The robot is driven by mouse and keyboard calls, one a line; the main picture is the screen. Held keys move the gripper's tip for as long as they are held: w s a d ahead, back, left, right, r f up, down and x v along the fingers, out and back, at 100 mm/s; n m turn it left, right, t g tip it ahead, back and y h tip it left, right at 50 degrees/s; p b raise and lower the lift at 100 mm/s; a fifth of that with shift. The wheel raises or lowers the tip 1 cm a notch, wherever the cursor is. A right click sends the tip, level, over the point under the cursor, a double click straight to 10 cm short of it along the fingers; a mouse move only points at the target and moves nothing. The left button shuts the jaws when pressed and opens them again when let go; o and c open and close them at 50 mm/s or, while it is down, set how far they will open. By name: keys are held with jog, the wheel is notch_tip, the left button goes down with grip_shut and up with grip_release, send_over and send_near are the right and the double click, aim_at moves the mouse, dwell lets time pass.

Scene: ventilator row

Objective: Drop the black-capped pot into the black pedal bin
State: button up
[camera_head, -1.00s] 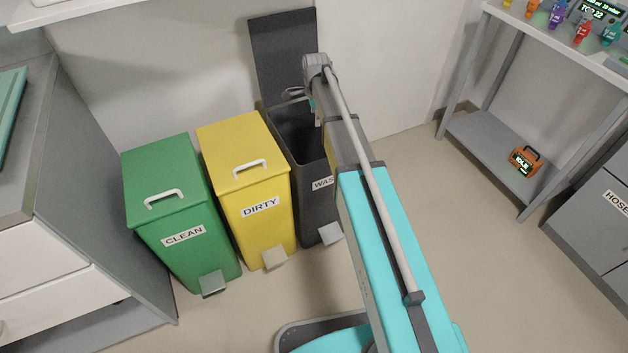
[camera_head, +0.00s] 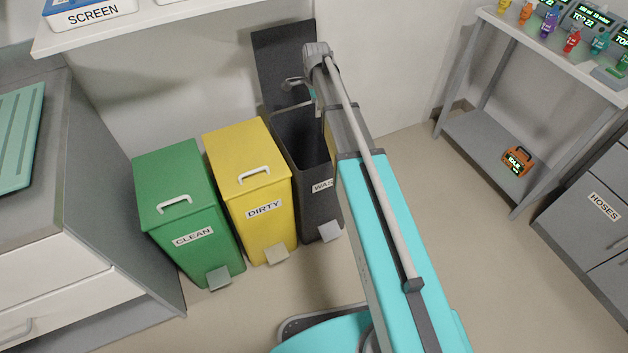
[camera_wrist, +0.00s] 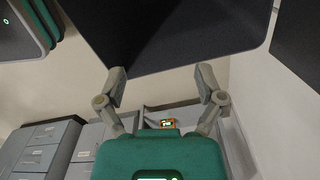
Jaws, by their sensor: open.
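The black pedal bin (camera_head: 322,205) stands at the right end of the bin row, its label partly hidden by my arm. Its lid (camera_head: 281,60) is raised against the wall and the dark mouth is open. My gripper (camera_head: 293,85) is over the rear of the bin's mouth, partly hidden behind my wrist. In the wrist view my gripper (camera_wrist: 160,78) has its two fingers spread wide, with nothing between them. A large dark panel (camera_wrist: 160,35) lies beyond the fingertips. I see no black-capped pot in either view; the bin's inside is too dark to make out.
A yellow DIRTY bin (camera_head: 262,190) and a green CLEAN bin (camera_head: 190,215) stand shut to the left. A grey counter (camera_head: 50,150) is at far left. A shelf (camera_head: 54,45) hangs above. A metal table (camera_head: 560,48) stands right; the floor between is clear.

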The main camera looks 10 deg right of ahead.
jog(key=s+r+p, duration=0.2)
jog(key=r+p, duration=0.7)
jog(key=s+r+p, duration=0.2)
jog(key=r+p, duration=0.7)
jog(key=shift+s+a+r, duration=0.25)
jog(key=shift+s+r, duration=0.1)
dwell(1.2)
jog(key=s+r+n+p, duration=0.1)
jog(key=s+n, duration=0.8)
jog(key=s, duration=0.2)
jog(key=s+r+n+p, duration=0.2)
jog(key=s+n, duration=0.7)
jog(key=s, duration=0.2)
jog(key=shift+d+r, duration=0.25)
jog(key=shift+f, duration=0.15)
